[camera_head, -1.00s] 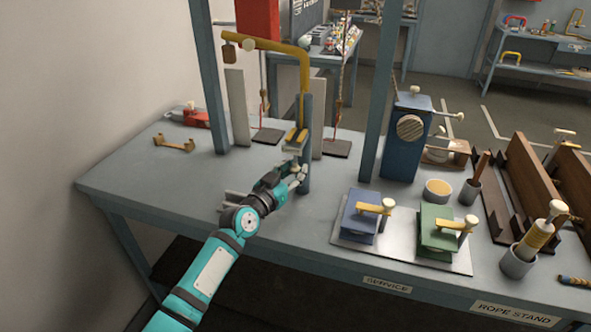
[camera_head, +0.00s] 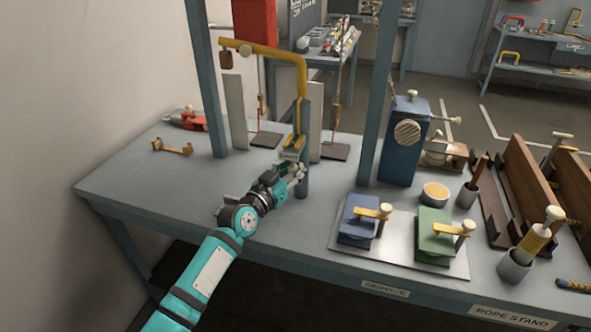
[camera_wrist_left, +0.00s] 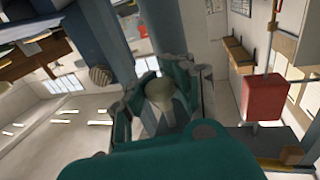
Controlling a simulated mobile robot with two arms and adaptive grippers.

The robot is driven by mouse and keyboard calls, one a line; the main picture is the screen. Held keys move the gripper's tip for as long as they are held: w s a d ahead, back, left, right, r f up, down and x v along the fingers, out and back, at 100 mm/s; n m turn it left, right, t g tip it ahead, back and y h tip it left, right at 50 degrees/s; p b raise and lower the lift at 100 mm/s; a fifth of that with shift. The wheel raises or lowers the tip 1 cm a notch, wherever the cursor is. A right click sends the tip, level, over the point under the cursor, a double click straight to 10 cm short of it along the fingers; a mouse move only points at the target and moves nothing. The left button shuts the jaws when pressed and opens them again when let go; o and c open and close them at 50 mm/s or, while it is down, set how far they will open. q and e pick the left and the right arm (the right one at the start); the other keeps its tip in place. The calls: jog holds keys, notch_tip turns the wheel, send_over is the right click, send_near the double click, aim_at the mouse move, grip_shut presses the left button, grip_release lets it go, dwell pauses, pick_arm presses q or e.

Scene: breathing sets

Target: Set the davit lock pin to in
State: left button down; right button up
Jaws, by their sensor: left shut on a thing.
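The davit is a yellow crane arm (camera_head: 265,49) on a blue-grey post (camera_head: 303,178) at the front middle of the bench. My left gripper (camera_head: 296,172) is at the lower part of this post, on its near left side. In the left wrist view a pale round knob (camera_wrist_left: 160,89), which looks like the lock pin's head, sits between the fingers of my left gripper (camera_wrist_left: 163,98), which is shut on it. The fingers hide the pin's shaft, so how deep it sits cannot be told. My right gripper is not in view.
A blue box (camera_head: 404,140) with a round pale face stands right of the davit. Blue (camera_head: 357,225) and green (camera_head: 434,240) blocks with yellow levers sit on a plate in front. The bench's front left is clear.

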pick_arm(q)
jog(key=c, duration=1.7)
grip_release()
jog(key=shift+a, duration=0.1)
jog(key=o, duration=0.6)
jog(key=shift+s+a+r, duration=0.25)
jog(key=shift+s, duration=0.2)
jog(key=shift+o, duration=0.2)
jog(key=shift+w+d+f, duration=0.15)
jog(key=shift+w, duration=0.1)
jog(key=v, duration=1.2)
